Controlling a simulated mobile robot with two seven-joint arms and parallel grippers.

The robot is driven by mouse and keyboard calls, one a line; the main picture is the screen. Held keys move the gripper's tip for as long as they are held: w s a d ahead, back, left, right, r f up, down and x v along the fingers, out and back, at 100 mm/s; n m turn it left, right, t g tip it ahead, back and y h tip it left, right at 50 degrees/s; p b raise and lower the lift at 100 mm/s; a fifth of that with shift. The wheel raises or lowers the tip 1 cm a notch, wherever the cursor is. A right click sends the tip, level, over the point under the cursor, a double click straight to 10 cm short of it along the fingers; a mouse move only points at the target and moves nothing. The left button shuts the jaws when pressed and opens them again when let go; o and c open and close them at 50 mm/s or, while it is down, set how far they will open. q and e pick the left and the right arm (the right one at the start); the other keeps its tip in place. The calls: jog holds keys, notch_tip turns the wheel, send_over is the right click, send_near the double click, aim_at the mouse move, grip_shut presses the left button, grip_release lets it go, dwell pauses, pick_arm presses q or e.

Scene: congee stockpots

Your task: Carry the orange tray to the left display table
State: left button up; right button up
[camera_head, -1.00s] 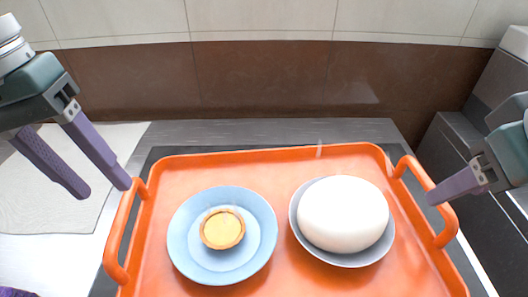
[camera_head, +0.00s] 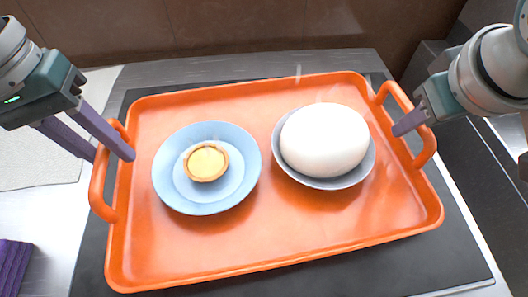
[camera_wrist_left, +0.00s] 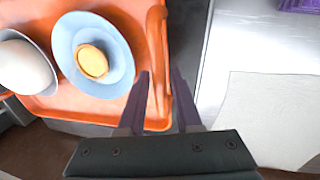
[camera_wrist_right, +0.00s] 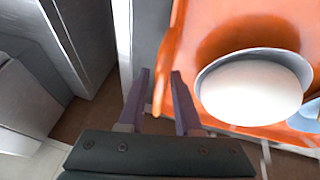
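The orange tray (camera_head: 240,240) lies flat on a dark panel of the counter. It carries a blue plate (camera_head: 185,196) with a small yellow tart (camera_head: 206,162), and a grey-blue bowl (camera_head: 325,183) with a large white dome (camera_head: 324,140). My left gripper (camera_head: 110,157) is open, its fingers on either side of the tray's left handle (camera_head: 97,190); the left wrist view (camera_wrist_left: 160,72) shows this too. My right gripper (camera_wrist_right: 160,72) is open, with the orange edge at the right handle (camera_head: 428,150) between its fingers in the right wrist view. One right finger is hidden in the head view.
A pale mat (camera_head: 45,150) lies on the counter left of the tray. A purple object (camera_head: 15,265) sits at the lower left. Grey equipment (camera_wrist_right: 40,75) stands beyond the right handle. The left display table cannot be identified.

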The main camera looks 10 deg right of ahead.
pick_arm(q)
grip_shut()
pick_arm(e)
grip_shut()
dwell(0.8)
